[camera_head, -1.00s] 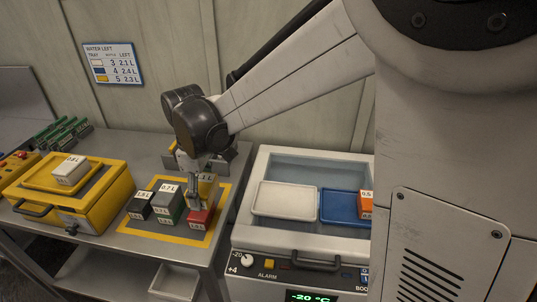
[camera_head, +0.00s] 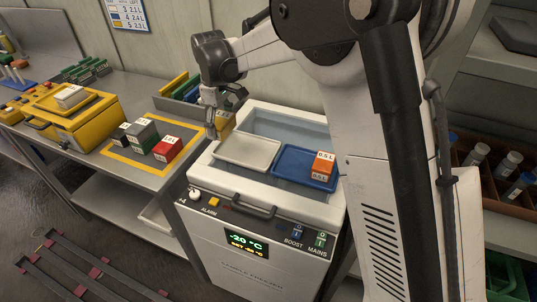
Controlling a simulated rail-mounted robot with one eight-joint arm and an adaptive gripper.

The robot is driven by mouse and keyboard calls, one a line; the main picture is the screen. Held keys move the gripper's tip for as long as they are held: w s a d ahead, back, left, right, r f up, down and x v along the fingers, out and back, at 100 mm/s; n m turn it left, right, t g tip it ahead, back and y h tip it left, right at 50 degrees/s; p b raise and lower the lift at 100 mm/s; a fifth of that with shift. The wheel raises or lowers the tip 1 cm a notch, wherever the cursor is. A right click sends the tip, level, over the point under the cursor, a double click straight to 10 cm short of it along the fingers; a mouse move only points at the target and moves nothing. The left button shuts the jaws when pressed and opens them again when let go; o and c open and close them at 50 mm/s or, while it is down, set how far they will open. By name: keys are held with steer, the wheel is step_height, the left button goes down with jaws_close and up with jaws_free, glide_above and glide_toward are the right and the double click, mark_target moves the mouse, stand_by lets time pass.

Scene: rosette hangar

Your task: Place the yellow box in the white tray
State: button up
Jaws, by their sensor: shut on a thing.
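My gripper (camera_head: 211,130) points down at the back left edge of the open freezer. It is shut on the yellow box (camera_head: 226,124), which shows just right of the fingers and is partly hidden by them. The white tray (camera_head: 248,152) lies in the left part of the freezer top, looks empty, and is just right of and in front of the held box. I cannot tell the exact gap between box and freezer rim.
Black, grey-green and red (camera_head: 168,149) boxes stand on a yellow-bordered mat (camera_head: 125,155). A yellow case (camera_head: 75,125) stands left. The freezer's raised rim (camera_head: 195,172) surrounds the trays.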

glide_above(260, 154)
step_height(260, 154, down, 7)
steer(key=shift+w+f+p, duration=0.1)
steer(key=shift+p, duration=0.25)
steer(key=shift+f, duration=2)
steer(key=shift+f, duration=0.2)
steer(key=o, duration=1.3)
steer(key=shift+c, duration=0.2)
steer(key=shift+r, duration=0.15)
step_height(260, 154, up, 12)
steer(key=shift+r, duration=0.1)
